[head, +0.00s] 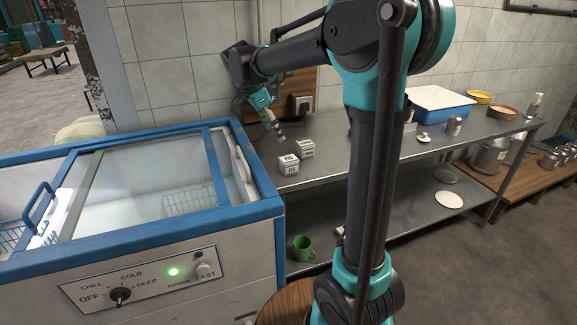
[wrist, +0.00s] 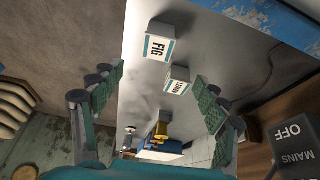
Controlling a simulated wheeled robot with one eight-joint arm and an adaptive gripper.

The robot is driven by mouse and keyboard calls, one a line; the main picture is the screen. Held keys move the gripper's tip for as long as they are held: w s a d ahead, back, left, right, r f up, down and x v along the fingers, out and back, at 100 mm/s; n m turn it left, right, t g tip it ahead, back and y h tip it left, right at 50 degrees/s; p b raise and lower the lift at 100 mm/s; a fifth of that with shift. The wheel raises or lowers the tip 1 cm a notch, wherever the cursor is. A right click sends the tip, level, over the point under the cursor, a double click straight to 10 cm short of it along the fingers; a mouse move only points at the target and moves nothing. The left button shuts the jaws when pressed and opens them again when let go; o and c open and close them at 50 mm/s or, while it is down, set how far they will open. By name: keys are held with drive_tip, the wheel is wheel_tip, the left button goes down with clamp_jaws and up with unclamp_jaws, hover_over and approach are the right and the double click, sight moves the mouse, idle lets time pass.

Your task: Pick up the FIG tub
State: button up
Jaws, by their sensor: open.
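The FIG tub (head: 288,165) is a small white box-shaped tub with a blue-banded label. It stands on the steel table near the freezer's right edge. In the wrist view the FIG tub (wrist: 160,43) is at upper centre, beyond the fingertips. A second, similar white tub (head: 306,149) stands just behind it to the right; in the wrist view this tub (wrist: 177,79) shows between the fingers, its label hard to read. My gripper (head: 279,136) is above the table, behind and left of the tubs. In the wrist view my gripper (wrist: 161,76) is open, its green-padded fingers apart and empty.
A blue-rimmed chest freezer (head: 150,190) stands directly left of the tubs. A wall switch box (wrist: 294,140) is at right in the wrist view. A blue tray (head: 438,98) and bowls (head: 478,97) are farther right. A green mug (head: 301,248) is on the lower shelf.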

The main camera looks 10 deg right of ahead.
sight(288, 158)
drive_tip(key=x, duration=0.9)
drive_tip(key=shift+s+x, duration=0.15)
drive_tip(key=shift+x, duration=1.15)
drive_tip(key=shift+s+x, duration=0.1)
drive_tip(key=shift+x, duration=1.2)
drive_tip(key=shift+a, duration=0.1)
drive_tip(key=shift+c, duration=0.6)
drive_tip(key=c, duration=1.2)
